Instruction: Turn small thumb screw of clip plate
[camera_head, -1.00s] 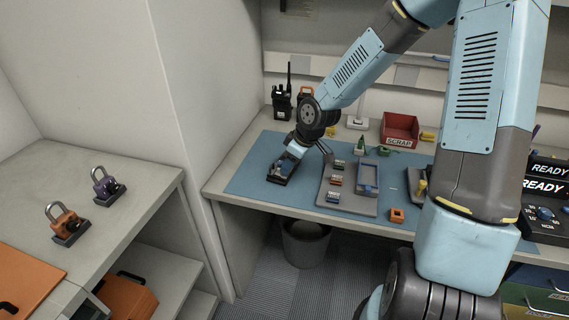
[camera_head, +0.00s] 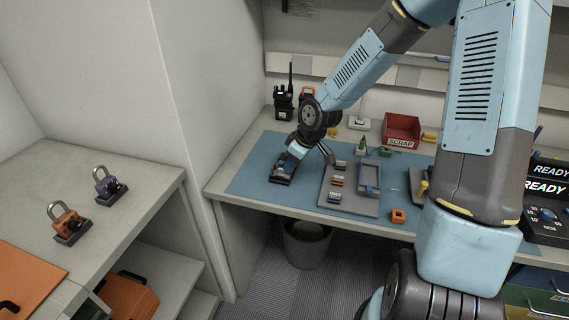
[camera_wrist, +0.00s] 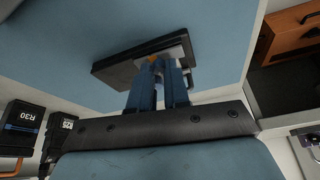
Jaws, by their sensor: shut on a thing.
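A dark flat device (camera_head: 281,179) lies on the blue mat at the left of the bench. It also shows in the wrist view as a dark plate (camera_wrist: 115,72) with a pale metal part by the fingertips. My gripper (camera_head: 287,164) points down onto it. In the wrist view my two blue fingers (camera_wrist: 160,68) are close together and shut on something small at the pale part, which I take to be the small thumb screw. A little brass colour shows there; the fingers hide the rest. I cannot make out the clip plate apart from the device.
A grey tray (camera_head: 350,203) with small coloured parts lies just right of my gripper. Radios (camera_head: 283,104) stand behind, and a red scrap bin (camera_head: 401,128) is at the back right. The blue mat (camera_head: 252,176) is clear to the left.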

